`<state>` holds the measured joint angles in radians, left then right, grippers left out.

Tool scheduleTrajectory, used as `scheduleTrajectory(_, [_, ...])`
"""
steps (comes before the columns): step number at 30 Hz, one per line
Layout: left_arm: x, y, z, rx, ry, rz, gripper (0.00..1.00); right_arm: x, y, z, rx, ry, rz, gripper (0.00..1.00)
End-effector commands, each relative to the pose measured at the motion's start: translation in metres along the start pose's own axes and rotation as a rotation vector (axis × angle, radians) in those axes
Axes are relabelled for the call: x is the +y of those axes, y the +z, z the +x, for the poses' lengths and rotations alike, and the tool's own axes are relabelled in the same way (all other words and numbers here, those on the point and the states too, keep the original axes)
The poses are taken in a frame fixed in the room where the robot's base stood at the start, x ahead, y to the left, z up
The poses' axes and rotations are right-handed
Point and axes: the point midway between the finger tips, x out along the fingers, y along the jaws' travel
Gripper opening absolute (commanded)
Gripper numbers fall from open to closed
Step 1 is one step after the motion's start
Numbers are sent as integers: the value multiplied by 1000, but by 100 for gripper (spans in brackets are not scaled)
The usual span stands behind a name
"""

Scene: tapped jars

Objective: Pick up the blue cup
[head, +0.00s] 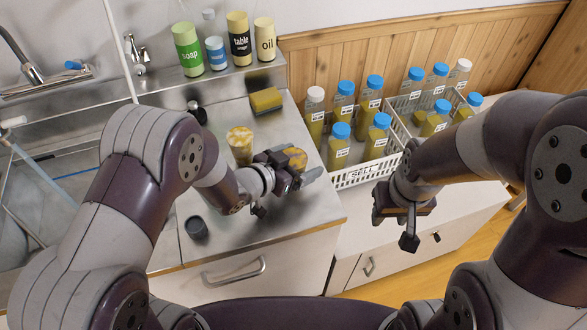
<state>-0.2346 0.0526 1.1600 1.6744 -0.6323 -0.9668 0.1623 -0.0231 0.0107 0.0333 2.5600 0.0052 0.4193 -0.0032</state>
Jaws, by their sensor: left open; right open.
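A small dark, slate-blue cup (196,228) stands on the steel counter at the left of the head view; it is the only cup-like thing of a bluish tone that I can make out. My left gripper (284,188) is open over the counter, to the right of the cup and apart from it. My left forearm passes just above and behind the cup in the picture. My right gripper (394,222) is open, in front of the jar baskets and far to the right of the cup.
A yellow-white tumbler (240,144) stands behind my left wrist. A yellow sponge (266,101) lies farther back. Bottles (240,42) line the back shelf. White baskets (358,178) hold several blue- and white-capped jars at the right. The sink (50,190) is at the left.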

Motion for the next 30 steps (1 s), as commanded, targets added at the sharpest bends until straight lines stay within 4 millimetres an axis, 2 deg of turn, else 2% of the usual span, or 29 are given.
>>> scheduleTrajectory(6, [0,0,2,0,-1,0,90,0,0,0,0,0,0,43])
scheduleTrajectory(11, [0,0,1,0,-1,0,37,0,0,0,0,0,0,43])
scheduleTrajectory(12, [0,0,1,0,-1,0,35,0,0,0,0,0,0,43])
scheduleTrajectory(23, [-1,-7,-1,1,-1,1,34,0,0,-1,0,0,0,43])
scheduleTrajectory(30, [3,-42,-16,3,1,3,34,0,0,-4,0,0,0,43])
